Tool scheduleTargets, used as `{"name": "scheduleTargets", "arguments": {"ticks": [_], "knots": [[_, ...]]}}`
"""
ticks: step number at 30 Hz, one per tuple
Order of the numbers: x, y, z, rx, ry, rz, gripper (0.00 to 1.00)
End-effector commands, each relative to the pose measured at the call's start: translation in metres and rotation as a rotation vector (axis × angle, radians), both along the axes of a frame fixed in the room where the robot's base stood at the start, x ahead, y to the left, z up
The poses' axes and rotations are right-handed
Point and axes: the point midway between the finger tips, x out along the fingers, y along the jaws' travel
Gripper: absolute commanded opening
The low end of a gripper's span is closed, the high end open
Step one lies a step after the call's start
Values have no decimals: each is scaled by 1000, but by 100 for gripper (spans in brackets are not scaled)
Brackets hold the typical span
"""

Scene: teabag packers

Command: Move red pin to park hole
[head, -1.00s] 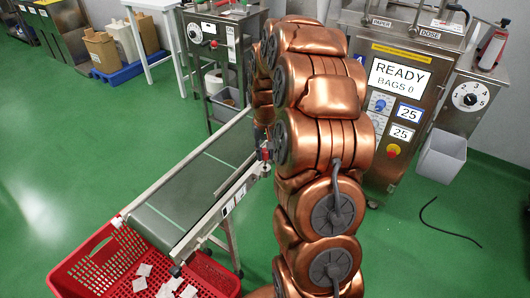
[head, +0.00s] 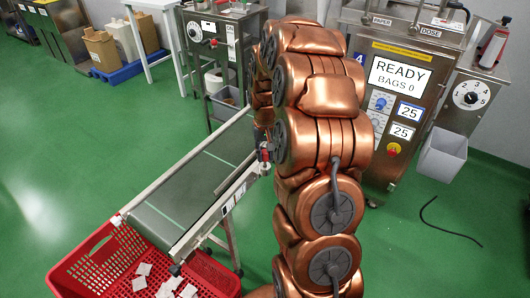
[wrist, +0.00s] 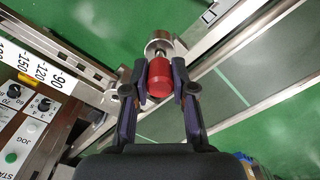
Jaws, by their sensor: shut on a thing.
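The red pin (wrist: 160,78) has a rounded red knob and sits between the two fingers of my gripper (wrist: 160,88) in the wrist view. The fingers touch it from both sides. A round metal piece (wrist: 165,43) lies just beyond the knob, and I cannot tell whether the pin's shaft is inside it. A metal rail runs close to the fingers. I cannot make out the park hole. In the head view my arm hides most of the gripper area beside the conveyor.
The conveyor (head: 190,190) slopes down to a red crate (head: 92,262) holding several white bags. A numbered scale (wrist: 42,77) and control panel (wrist: 25,125) lie left in the wrist view. A READY machine (head: 405,100) stands right.

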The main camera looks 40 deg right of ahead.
Motion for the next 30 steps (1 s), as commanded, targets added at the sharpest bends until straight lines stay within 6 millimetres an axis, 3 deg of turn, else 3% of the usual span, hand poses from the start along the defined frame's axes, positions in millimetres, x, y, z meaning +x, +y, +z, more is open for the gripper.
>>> {"name": "scheduleTargets", "arguments": {"ticks": [30], "knots": [[0,0,-21,0,0,0,0]]}}
